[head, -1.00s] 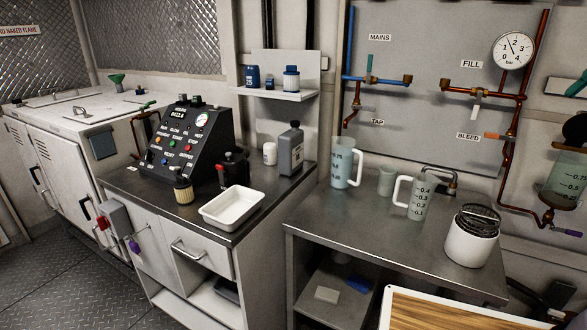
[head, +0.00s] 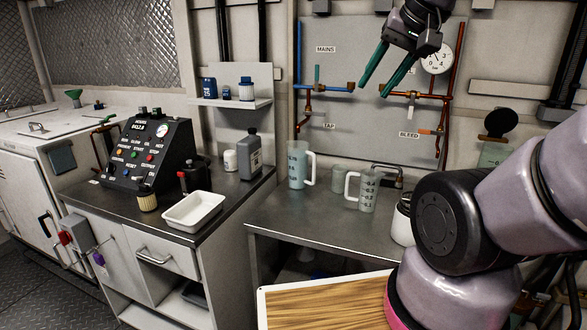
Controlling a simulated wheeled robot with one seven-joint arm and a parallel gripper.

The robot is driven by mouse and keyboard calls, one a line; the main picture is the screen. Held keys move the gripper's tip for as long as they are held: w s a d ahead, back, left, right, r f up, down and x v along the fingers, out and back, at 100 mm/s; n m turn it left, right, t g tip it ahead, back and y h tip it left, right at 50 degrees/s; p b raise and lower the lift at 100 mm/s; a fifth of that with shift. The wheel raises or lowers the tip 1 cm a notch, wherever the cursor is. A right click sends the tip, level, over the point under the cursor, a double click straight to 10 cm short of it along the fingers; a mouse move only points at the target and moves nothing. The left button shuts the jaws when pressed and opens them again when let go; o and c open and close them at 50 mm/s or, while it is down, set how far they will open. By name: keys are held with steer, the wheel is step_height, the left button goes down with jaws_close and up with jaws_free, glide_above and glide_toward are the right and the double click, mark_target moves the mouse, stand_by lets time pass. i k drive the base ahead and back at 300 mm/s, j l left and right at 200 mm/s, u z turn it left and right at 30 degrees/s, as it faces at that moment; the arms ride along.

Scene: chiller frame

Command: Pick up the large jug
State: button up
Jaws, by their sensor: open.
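The large jug (head: 297,165) is a pale blue, translucent measuring jug with dark graduation marks. It stands upright near the left end of the steel bench (head: 320,215), its handle to the right. A smaller jug (head: 368,192) with its handle to the left stands right of it, under the tap spout. My gripper (head: 374,90) has two green fingers, apart and empty. It shows at the top of the view, pointing down and left, above and to the right of the large jug and not touching it.
A small grey cup (head: 338,178) stands between the jugs. A white canister (head: 402,222) is partly hidden behind my arm. Copper and blue pipes (head: 330,88) run along the back wall. A grey bottle (head: 250,155) and white tray (head: 193,211) sit on the left counter.

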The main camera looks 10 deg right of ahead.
mark_target(298, 152)
steer(key=i+j+z, duration=0.5)
steer(key=j+z, duration=0.15)
steer(key=i+j+z, duration=0.15)
steer(key=j+z, duration=0.2)
steer(key=j, duration=0.15)
